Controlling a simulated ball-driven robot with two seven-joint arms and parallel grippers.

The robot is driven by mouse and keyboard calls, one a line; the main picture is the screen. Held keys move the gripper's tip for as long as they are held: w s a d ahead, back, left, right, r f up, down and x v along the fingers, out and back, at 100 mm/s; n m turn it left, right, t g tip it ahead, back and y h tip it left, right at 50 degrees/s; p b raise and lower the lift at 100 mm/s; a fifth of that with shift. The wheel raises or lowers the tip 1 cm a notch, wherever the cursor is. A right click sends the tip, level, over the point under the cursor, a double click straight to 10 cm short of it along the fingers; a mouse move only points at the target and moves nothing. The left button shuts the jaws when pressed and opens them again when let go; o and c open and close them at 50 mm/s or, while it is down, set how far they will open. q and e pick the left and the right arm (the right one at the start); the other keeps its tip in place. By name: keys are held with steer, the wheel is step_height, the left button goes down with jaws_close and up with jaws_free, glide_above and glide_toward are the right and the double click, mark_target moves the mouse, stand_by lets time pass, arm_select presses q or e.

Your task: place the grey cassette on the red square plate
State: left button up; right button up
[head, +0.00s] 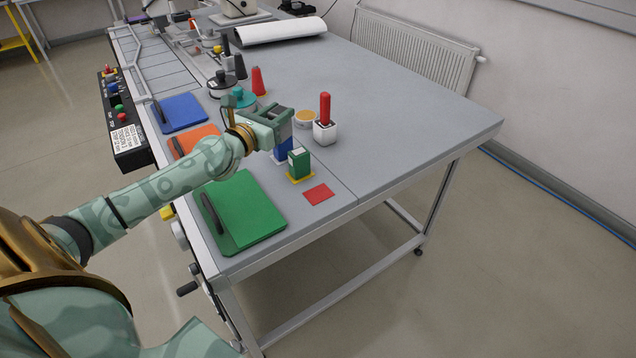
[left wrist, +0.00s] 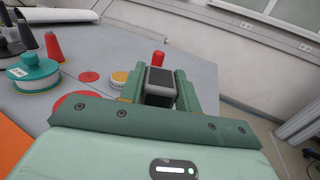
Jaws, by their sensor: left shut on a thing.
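My left gripper (head: 282,122) is shut on the grey cassette, which shows between the two green fingers in the left wrist view (left wrist: 160,88). In the head view it is held above the table, over or just behind a blue cassette (head: 284,150); I cannot tell the exact gap. The red square plate (head: 318,194) lies flat and bare near the table's front edge, to the lower right of the gripper. A green cassette (head: 299,164) stands upright on a yellow plate (head: 300,179) between them. My right gripper is not in view.
A white holder with a red handle (head: 325,130) and a yellow-topped round tin (head: 305,119) stand behind the cassettes. A green clipboard-like board (head: 245,212) lies left of the red plate. A red cone (head: 258,82) stands farther back. The table's right side is clear.

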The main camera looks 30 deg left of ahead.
arm_select(q)
steer(key=d+f+b, duration=0.1)
steer(key=d+f, duration=0.3)
steer(key=d+f+b, duration=0.2)
steer(key=d+f, duration=0.2)
steer(key=s+d+f+b, duration=0.1)
steer(key=d+f, duration=0.3)
steer(key=shift+s+f, duration=0.1)
steer(key=shift+f, duration=0.05)
steer(key=o, duration=1)
steer(key=s+b, duration=0.1)
steer(key=s, duration=1.1)
